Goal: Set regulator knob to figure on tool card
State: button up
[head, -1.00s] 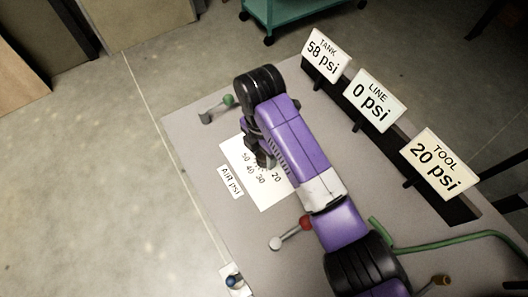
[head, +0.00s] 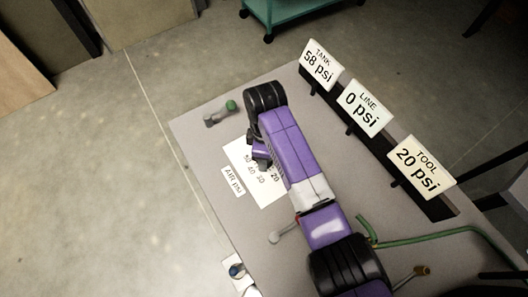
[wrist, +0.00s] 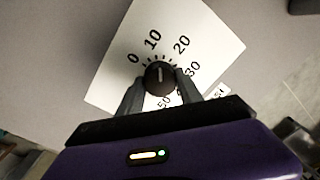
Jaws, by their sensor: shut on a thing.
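The regulator knob (wrist: 159,78) is a round black knob on a white dial plate (wrist: 205,35), seen in the wrist view. Its white pointer line points roughly up, between the printed 10 and 20. My gripper (wrist: 159,87) is shut on the knob, one finger on each side. In the head view my gripper (head: 260,158) is over the dial plate (head: 268,192), and the arm hides the knob. The TOOL card (head: 420,168) reads 20 psi.
The TANK card (head: 321,65) reads 58 psi and the LINE card (head: 365,107) reads 0 psi.

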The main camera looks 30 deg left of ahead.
jog(key=m+p, duration=0.1)
jog(key=m, duration=0.2)
jog(key=shift+r+m+p, duration=0.15)
jog(key=shift+m+p, duration=0.75)
jog(key=shift+m, duration=1.2)
jog(key=shift+w, duration=0.1)
jog(key=o, duration=1.4)
jog(key=shift+c, duration=0.2)
notch_tip(320, 180, up, 8)
jog(key=shift+w+d+f+b, duration=0.1)
jog(key=shift+w+f+b, duration=0.1)
jog(key=shift+b, duration=0.15)
